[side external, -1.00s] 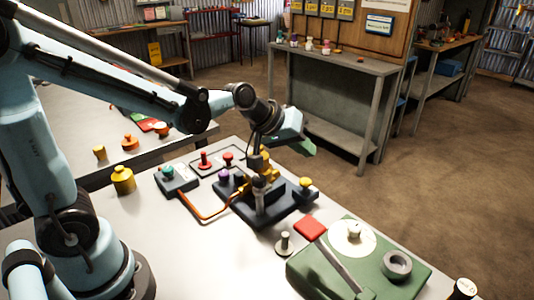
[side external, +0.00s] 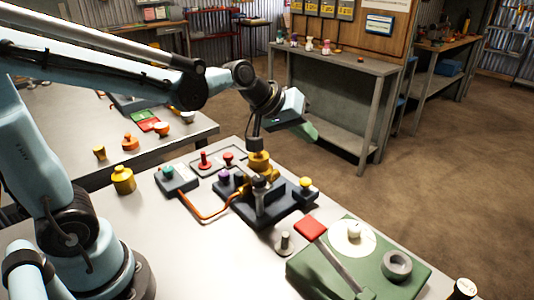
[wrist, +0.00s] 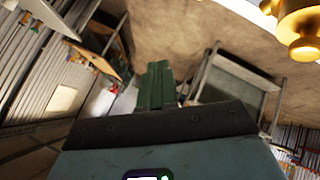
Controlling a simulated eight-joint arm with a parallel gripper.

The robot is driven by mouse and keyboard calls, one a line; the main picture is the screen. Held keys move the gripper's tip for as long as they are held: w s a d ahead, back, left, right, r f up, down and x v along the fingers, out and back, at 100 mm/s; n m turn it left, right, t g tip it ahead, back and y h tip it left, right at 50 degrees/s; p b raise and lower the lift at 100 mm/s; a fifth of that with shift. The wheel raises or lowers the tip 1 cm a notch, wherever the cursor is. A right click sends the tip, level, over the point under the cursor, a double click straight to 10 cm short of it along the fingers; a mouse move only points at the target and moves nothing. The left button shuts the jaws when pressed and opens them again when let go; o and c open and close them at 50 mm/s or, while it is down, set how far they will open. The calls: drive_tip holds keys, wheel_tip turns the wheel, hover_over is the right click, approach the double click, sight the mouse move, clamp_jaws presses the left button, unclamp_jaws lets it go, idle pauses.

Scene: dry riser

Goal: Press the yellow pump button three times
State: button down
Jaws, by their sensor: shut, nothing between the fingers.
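A yellow round-topped button (side external: 305,183) stands at the right corner of a dark base (side external: 286,212) on the bench. A brass-yellow fitting (side external: 259,162) rises at the back of the same base; a brass piece (wrist: 300,38) also shows at the top right of the wrist view. My gripper (side external: 304,131) is above and behind the base, with its green fingers tilted down to the right, apart from the button. In the wrist view its green fingers (wrist: 157,84) are together and empty. The button cannot be made out in the wrist view.
A yellow canister (side external: 122,180) stands further left. A green unit (side external: 330,270) with a lever and a red pad (side external: 310,229) are in front.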

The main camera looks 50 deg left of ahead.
sight(301, 181)
idle(0.3)
drive_tip(key=shift+f, duration=4.4)
drive_tip(key=shift+f, duration=0.15)
drive_tip(key=shift+f, duration=0.25)
drive_tip(key=shift+f, duration=0.75)
drive_tip(key=shift+r, duration=1.2)
drive_tip(key=shift+r, duration=2.5)
